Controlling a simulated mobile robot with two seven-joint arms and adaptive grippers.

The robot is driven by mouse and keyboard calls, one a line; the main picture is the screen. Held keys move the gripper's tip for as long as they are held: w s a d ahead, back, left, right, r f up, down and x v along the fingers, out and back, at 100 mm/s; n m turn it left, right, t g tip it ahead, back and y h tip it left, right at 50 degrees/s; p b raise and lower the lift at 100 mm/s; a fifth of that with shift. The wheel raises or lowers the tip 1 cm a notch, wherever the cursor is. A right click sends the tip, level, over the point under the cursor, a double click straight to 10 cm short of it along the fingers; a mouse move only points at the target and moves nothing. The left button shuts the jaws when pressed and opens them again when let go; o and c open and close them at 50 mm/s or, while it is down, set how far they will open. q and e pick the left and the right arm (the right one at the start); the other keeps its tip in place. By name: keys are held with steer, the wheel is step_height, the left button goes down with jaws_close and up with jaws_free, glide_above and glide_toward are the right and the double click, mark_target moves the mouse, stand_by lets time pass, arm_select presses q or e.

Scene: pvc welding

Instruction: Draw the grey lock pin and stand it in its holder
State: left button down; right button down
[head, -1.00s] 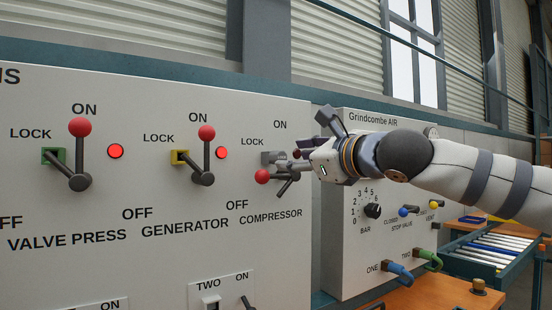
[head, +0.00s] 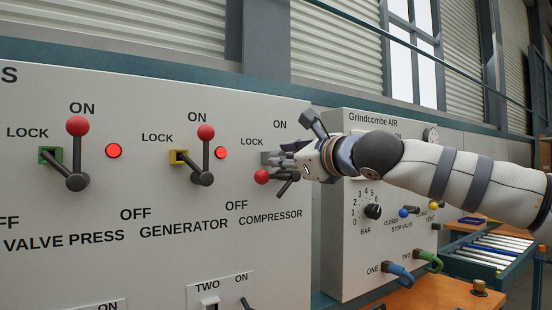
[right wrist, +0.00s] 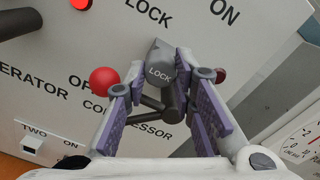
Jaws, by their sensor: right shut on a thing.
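The grey lock pin (head: 266,158) is at the LOCK mark of the compressor switch, beside the lever. In the right wrist view its grey head (right wrist: 160,66) reads LOCK and still sits at the panel. My right gripper (head: 281,157) is shut on the pin's head, with a purple-padded finger on either side in the right wrist view (right wrist: 168,62). The compressor lever, with its red ball (head: 262,176), points left just below the pin. I cannot make out the pin's holder. My left gripper is not in view.
Valve press (head: 76,126) and generator (head: 206,132) levers stand at ON, with green and yellow lock pieces. The air box (head: 345,250) stands to the right, with a knob, valves and blue and green hose fittings. An orange bench (head: 435,298) lies below.

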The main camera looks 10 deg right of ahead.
steer(key=shift+s+d, duration=0.25)
steer(key=shift+s, duration=0.35)
steer(key=shift+s, duration=0.1)
steer(key=v, duration=0.3)
steer(key=shift+s+d, duration=0.1)
steer(key=shift+s, duration=0.15)
steer(key=shift+x, duration=2.45)
stand_by(0.4)
steer(key=c, duration=1.3)
jaws_free()
